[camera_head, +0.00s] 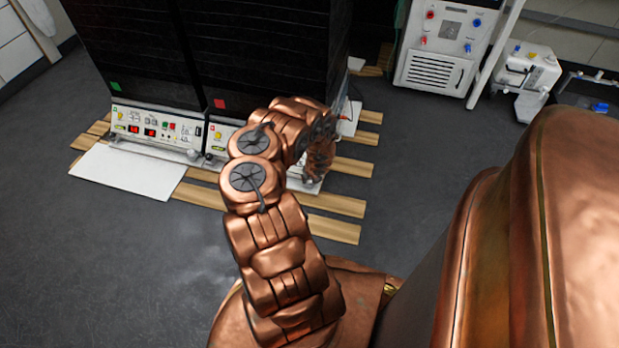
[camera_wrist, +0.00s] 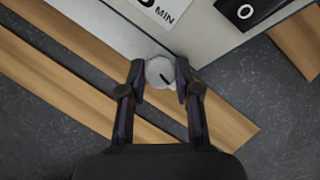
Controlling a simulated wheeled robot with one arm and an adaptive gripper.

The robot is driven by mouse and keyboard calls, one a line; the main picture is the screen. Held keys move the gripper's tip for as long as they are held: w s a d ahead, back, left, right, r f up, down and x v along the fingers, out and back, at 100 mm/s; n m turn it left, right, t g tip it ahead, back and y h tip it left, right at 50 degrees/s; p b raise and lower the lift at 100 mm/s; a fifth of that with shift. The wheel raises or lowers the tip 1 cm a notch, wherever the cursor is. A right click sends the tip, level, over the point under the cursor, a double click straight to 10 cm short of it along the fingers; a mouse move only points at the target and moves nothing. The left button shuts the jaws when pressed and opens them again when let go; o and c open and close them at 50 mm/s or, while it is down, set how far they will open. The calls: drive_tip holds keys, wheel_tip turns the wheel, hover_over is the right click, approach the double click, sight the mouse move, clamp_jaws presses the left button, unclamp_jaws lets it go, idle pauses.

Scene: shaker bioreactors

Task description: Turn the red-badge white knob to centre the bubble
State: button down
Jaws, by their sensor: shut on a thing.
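In the wrist view, a round white knob (camera_wrist: 160,73) with a dark mark on its face sits at the edge of a pale panel. My gripper (camera_wrist: 159,78) has one finger on each side of the knob and is shut on it. In the head view, my arm covers the gripper and this knob. The red badge (camera_head: 219,104) is on the right-hand dark cabinet, above a white control panel (camera_head: 217,137) that my arm partly covers. No bubble can be made out in either view.
A left cabinet with a green badge (camera_head: 115,86) stands beside it, with a white board (camera_head: 128,174) on the floor in front. Wooden slats (camera_head: 320,227) lie under the cabinets. A white unit (camera_head: 438,50) stands at the back right. Dark floor (camera_head: 110,265) is clear at front left.

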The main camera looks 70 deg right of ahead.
drive_tip(key=c, duration=1.1)
unclamp_jaws()
drive_tip(key=shift+r, duration=0.1)
drive_tip(key=shift+v, duration=0.85)
drive_tip(key=shift+s+a+r, duration=0.1)
drive_tip(key=shift+a+r, duration=0.1)
drive_tip(key=shift+r, duration=0.45)
drive_tip(key=shift+s+r, duration=0.25)
drive_tip(key=shift+r, duration=0.4)
drive_tip(key=v, duration=0.7)
drive_tip(key=shift+a, duration=0.2)
drive_tip(key=shift+r, duration=0.15)
